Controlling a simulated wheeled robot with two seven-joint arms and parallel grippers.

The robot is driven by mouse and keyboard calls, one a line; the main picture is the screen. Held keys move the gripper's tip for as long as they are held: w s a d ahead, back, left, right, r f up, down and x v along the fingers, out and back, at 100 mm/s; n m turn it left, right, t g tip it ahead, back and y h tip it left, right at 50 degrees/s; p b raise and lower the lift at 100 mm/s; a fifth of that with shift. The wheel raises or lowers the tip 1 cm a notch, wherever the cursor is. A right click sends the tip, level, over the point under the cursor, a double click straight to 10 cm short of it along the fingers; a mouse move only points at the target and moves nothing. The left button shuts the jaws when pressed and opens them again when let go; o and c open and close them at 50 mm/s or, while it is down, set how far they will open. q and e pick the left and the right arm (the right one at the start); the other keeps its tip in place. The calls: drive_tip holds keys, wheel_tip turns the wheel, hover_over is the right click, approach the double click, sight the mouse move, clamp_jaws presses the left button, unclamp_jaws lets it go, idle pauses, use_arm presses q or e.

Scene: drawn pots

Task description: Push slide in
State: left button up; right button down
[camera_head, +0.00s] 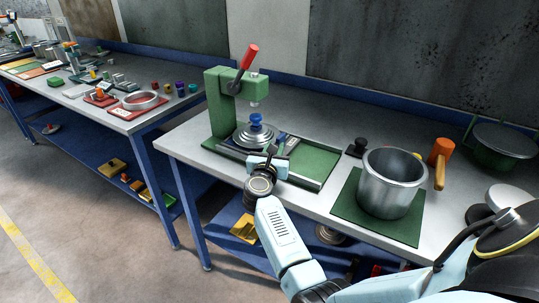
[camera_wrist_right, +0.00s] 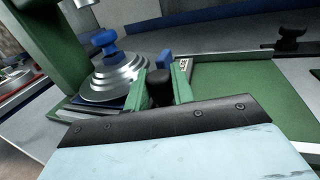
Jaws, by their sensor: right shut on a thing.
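The green press (camera_head: 222,98) stands at the back of the bench, with a grey lever and red grip (camera_head: 249,56) raised above it. A stepped silver lid with a blue knob (camera_head: 255,121) sits on the slide, under or close to the press head; it also shows in the wrist view (camera_wrist_right: 106,77). The slide's dark plate edge (camera_wrist_right: 72,110) shows below the lid. My right gripper (camera_head: 270,160) is at the slide's near right side. In the wrist view its green fingers are shut on a black knob (camera_wrist_right: 160,88). My left gripper is out of view.
A green bed (camera_head: 312,162) with rails runs right from the slide. A black knob-shaped piece (camera_head: 357,146) is at its far end. A steel pot (camera_head: 390,185) stands on a green mat, with an orange-headed mallet (camera_head: 440,155) behind. Another bench (camera_head: 125,122) is on the left.

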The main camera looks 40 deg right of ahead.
drive_tip(key=shift+w+a+r, duration=0.15)
drive_tip(key=shift+a, duration=0.05)
drive_tip(key=c, duration=1.2)
unclamp_jaws()
drive_tip(key=shift+w, duration=0.15)
drive_tip(key=v, duration=1.3)
drive_tip(key=shift+s+a, duration=0.1)
drive_tip(key=shift+s, duration=0.15)
